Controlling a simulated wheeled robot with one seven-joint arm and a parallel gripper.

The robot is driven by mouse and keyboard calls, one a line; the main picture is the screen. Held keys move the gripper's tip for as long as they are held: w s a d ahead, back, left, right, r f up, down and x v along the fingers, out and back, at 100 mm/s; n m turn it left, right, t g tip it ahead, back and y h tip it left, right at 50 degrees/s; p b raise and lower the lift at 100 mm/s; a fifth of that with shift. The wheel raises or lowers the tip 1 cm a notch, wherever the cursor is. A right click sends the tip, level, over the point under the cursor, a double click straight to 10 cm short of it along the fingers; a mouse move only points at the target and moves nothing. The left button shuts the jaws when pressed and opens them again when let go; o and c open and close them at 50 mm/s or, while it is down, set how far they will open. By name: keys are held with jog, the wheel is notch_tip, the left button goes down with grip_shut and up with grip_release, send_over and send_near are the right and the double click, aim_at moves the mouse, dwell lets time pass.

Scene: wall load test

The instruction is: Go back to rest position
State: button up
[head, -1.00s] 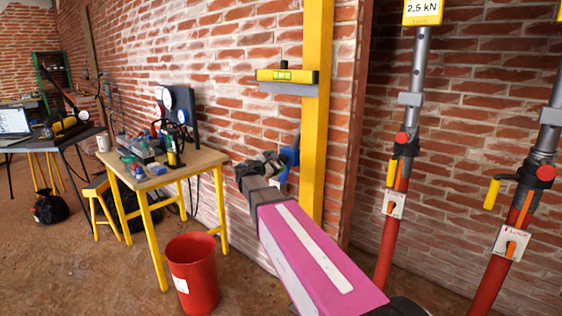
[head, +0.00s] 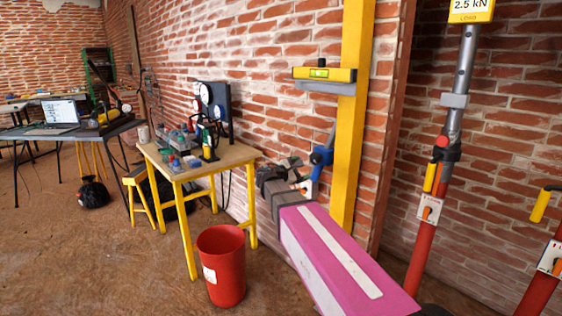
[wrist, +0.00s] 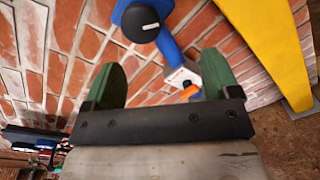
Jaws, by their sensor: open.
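My gripper (wrist: 155,85) shows in the wrist view with two green fingers spread apart and nothing held between them. A blue device with a black knob (wrist: 140,22) is on the brick wall side beyond the fingers, with a white and orange part beside it. In the head view my pink arm reaches forward from the lower right, and its end is near the blue device (head: 321,157) beside the yellow post (head: 352,120). I cannot tell whether the gripper touches the device.
A yellow-legged table (head: 228,157) with gauges and tools stands left of my arm. A red bucket (head: 222,268) is on the floor in front of it. Red and grey props (head: 424,225) stand at the right. A yellow level (head: 322,74) sits on the post.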

jog(key=s+d+f+m+g+y, duration=0.3)
jog(key=s+f+m, duration=0.15)
jog(key=f, duration=0.45)
jog(key=s+d+f+m+g+y, duration=0.25)
jog(key=s+f, duration=0.25)
jog(key=f, duration=0.3)
jog(key=s+a+f+m+g+y, duration=0.2)
jog(key=s+f+m+g+y, duration=0.2)
jog(key=s+f+m+y, duration=0.4)
jog(key=s+f+m, duration=0.1)
jog(key=s+f, duration=0.4)
jog(key=s, duration=0.1)
jog(key=shift+a+f+m, duration=0.15)
jog(key=shift+a+m, duration=0.05)
jog(key=shift+m, duration=0.2)
jog(key=shift+y, duration=0.25)
dwell(0.6)
